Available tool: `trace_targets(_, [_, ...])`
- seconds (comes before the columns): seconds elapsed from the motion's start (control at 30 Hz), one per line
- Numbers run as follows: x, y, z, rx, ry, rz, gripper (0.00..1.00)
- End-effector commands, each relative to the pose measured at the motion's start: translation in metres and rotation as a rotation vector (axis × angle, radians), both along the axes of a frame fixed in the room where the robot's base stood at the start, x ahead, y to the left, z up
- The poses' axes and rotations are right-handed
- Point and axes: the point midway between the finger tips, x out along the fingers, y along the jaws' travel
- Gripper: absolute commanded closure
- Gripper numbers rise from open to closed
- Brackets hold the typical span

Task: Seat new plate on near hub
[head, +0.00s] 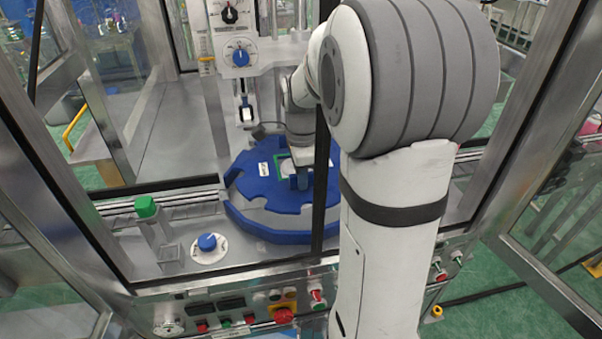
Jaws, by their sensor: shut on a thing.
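A blue notched plate (247,184) with a small white label lies roughly level over the machine's deck, in the middle of the head view. My gripper (299,181) is at the right part of the plate, pointing down, and is shut on it. A dark door post and my own arm cover the plate's right side and part of the gripper. The near hub is hidden under the plate. I cannot tell whether the plate touches the hub or hangs just above it.
A curved blue guide (268,233) runs around the plate's near side. A crimping head with a blue dial (240,57) stands behind. The control panel (237,308) lies in front; open deck is back left.

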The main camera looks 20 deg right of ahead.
Motion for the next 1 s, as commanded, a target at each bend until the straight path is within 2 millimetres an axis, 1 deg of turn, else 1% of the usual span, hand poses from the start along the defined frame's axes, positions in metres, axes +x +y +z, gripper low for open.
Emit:
trace_targets(0.03, [0.000,0.000,-0.006,0.000,-0.001,0.000,1.00])
trace_targets(0.53, [0.001,0.001,-0.038,-0.001,-0.003,0.002,1.00])
trace_targets(0.7, [0.001,0.001,-0.042,-0.001,-0.003,0.002,1.00])
trace_targets(1.0, [0.001,0.001,-0.042,-0.001,-0.003,0.003,1.00])
